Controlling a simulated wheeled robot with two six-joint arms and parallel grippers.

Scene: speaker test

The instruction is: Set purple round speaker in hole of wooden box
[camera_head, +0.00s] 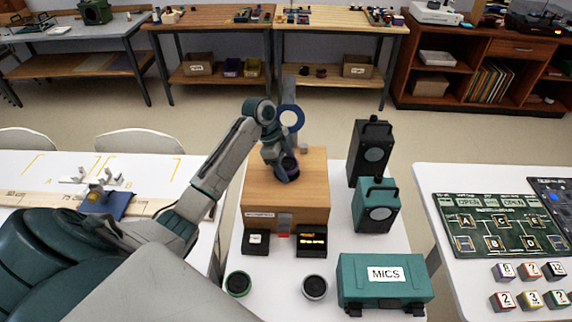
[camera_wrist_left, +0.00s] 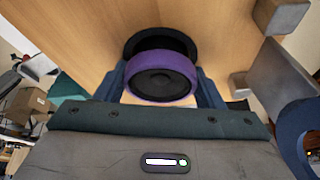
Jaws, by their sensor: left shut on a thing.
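The purple round speaker (camera_wrist_left: 162,80) has a dark cone and sits between the two blue fingers of my left gripper (camera_wrist_left: 165,88), shut on it. The wooden box (camera_head: 262,208) stands on the white table. The dark round hole (camera_wrist_left: 160,42) in its top shows in the left wrist view, partly covered by the speaker. The speaker is at the hole's edge and offset from its centre; I cannot tell whether it touches the box. In the head view my left gripper (camera_head: 286,172) is over the box top. My right gripper is not in view.
A black speaker (camera_head: 370,140) and a teal speaker (camera_head: 377,207) stand right of the box. A teal MICS case (camera_head: 352,290), two small black boxes and two round drivers (camera_head: 238,284) (camera_head: 315,287) lie in front. A blue ring (camera_head: 292,118) rises behind the box.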

